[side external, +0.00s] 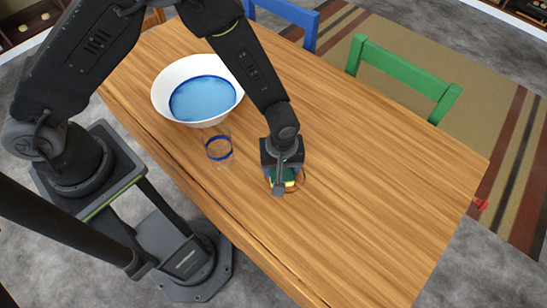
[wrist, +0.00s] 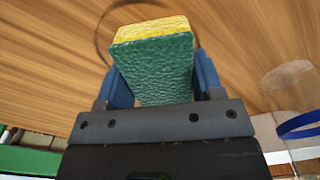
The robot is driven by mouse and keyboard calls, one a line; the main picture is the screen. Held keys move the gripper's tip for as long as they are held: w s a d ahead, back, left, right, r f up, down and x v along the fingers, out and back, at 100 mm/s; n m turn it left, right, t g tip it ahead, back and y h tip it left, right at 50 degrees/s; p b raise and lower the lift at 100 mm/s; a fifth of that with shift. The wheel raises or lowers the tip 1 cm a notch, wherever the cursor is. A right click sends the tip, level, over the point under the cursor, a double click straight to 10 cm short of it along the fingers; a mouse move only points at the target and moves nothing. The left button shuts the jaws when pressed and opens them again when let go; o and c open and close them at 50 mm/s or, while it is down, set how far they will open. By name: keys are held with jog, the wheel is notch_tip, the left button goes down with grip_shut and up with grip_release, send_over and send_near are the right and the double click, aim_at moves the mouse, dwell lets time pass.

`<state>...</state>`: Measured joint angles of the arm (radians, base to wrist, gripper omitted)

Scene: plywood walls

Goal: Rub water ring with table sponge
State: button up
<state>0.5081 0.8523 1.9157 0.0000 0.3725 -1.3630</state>
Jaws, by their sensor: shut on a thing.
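The sponge (wrist: 152,66) is yellow with a green face. My gripper (wrist: 158,82) is shut on it, one finger on each side. In the side external view my gripper (side external: 283,178) points down at the table, and only a bit of the sponge (side external: 289,181) shows below it. The water ring (side external: 304,181) is a thin dark circle on the wood, partly hidden by my gripper and the sponge. In the wrist view the ring (wrist: 100,38) curves out behind the sponge. I cannot tell whether the sponge touches the table.
A white bowl (side external: 160,92) with a blue inside stands on the wooden table (side external: 400,190). A clear glass with a blue band (side external: 218,149) stands between the bowl and my gripper. Green (side external: 405,75) and blue (side external: 285,12) chairs line the far edge. The table's right part is clear.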

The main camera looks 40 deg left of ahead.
aim_at(300, 185)
jog(key=shift+d, duration=3.1)
jog(key=shift+a, duration=4.9)
jog(key=shift+w+a, duration=0.15)
jog(key=shift+w+d, duration=0.1)
jog(key=shift+d, duration=4.8)
jog(key=shift+a, duration=5)
jog(key=shift+d+r, duration=0.15)
jog(key=shift+r, duration=3.95)
